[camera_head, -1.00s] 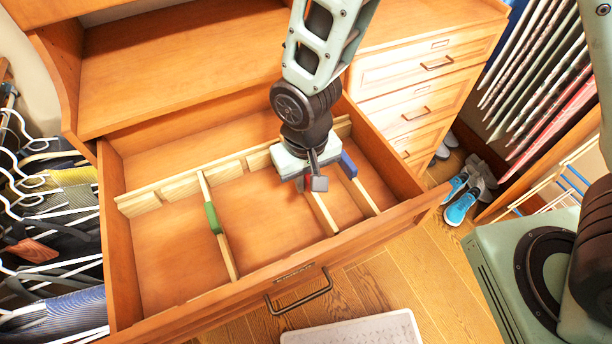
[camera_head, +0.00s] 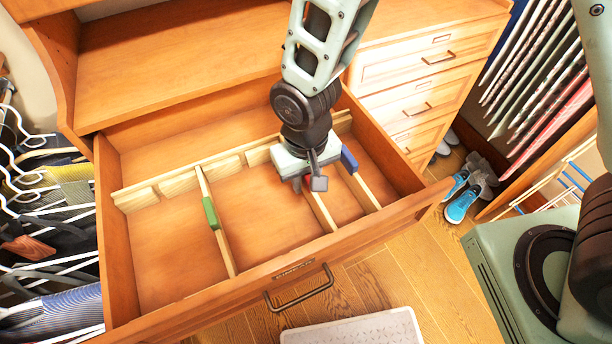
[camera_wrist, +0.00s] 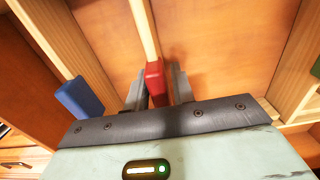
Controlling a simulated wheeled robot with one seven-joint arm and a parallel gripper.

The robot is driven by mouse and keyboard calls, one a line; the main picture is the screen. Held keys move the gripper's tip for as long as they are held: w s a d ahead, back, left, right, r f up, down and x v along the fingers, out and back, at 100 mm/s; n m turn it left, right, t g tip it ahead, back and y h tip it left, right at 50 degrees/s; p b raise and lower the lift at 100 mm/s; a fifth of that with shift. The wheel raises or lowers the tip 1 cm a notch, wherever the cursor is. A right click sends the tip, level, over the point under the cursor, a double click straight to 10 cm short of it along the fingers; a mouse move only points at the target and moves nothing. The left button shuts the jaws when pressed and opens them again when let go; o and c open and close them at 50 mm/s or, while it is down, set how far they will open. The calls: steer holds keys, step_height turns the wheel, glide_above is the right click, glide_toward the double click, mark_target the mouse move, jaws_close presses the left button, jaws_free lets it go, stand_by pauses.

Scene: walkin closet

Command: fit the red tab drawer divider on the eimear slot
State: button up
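The red tab (camera_wrist: 156,82) of a drawer divider shows in the wrist view between my two fingers. Its pale wooden strip (camera_wrist: 145,30) runs away from it. The slotted wooden rail (camera_head: 180,184) lies along the drawer's back. My wrist hides the divider's rail end. I cannot make out which slot is the eimear slot.
A green-tab divider (camera_head: 211,213) stands to the left and a blue-tab divider (camera_head: 349,160) close to the right of my gripper. The open drawer's front wall (camera_head: 230,295) borders the space. The left compartment (camera_head: 165,250) is empty. Hanging clothes (camera_head: 60,220) are further left.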

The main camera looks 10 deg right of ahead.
steer(key=shift+o, duration=1)
step_height(320, 180, up, 18)
steer(key=b, duration=0.2)
steer(key=shift+f, duration=0.25)
